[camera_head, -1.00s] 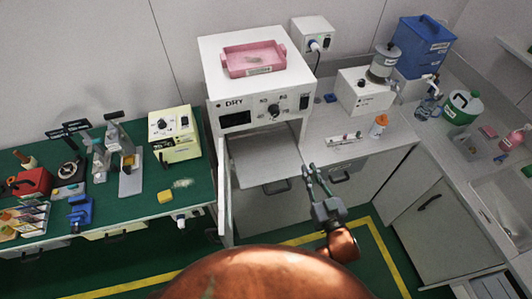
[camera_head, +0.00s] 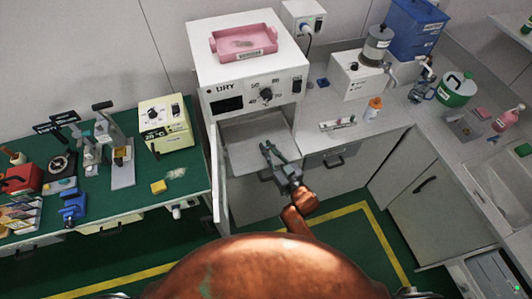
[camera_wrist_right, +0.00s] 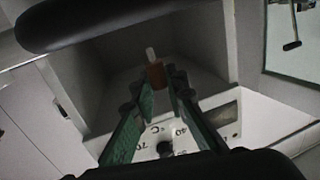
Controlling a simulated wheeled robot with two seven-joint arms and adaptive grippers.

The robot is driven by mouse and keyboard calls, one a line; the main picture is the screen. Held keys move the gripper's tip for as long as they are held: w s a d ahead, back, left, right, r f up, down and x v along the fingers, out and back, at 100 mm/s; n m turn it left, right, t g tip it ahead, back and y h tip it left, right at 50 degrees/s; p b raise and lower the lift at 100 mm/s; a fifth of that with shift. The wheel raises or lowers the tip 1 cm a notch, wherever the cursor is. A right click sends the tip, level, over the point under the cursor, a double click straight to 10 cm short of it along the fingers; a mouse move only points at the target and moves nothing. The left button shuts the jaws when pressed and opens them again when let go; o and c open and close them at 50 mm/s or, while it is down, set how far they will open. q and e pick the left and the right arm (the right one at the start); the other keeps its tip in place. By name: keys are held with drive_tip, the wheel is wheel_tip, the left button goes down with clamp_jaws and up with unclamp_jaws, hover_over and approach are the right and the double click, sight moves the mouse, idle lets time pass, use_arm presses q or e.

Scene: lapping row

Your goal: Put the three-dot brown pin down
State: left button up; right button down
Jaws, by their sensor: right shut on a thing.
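My right gripper (camera_head: 267,150) reaches up toward the open front of the white DRY oven (camera_head: 205,100), its fingertips over the pale floor or shelf (camera_head: 242,132) at the opening. In the right wrist view, the green-padded fingers (camera_wrist_right: 158,92) are shut on a small brown pin (camera_wrist_right: 157,75) with a white end, held at the fingertips. No dots can be made out on it. The pin is too small to pick out in the head view. My left gripper is not in view.
The oven door (camera_head: 217,180) stands open at the left of the opening. A pink tray (camera_head: 243,55) sits on the oven. The green bench (camera_head: 140,190) with several tools is at left. A grey counter (camera_head: 385,115) with an orange-capped bottle (camera_head: 373,108) is at right.

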drive_tip(key=shift+w+a+f, duration=0.1)
drive_tip(key=shift+w+f, duration=0.1)
drive_tip(key=shift+f, duration=0.05)
drive_tip(key=shift+w+a+f, duration=0.1)
drive_tip(key=shift+w+f, duration=0.05)
drive_tip(key=shift+f, duration=0.15)
wheel_tip(320, 180, down, 3)
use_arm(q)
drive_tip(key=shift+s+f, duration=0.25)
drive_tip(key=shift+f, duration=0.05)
use_arm(e)
drive_tip(key=shift+f, duration=0.15)
drive_tip(key=c, duration=1.9)
unclamp_jaws()
drive_tip(key=shift+c, duration=0.2)
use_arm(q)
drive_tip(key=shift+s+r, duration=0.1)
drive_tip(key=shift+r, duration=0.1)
use_arm(e)
drive_tip(key=v, duration=1.2)
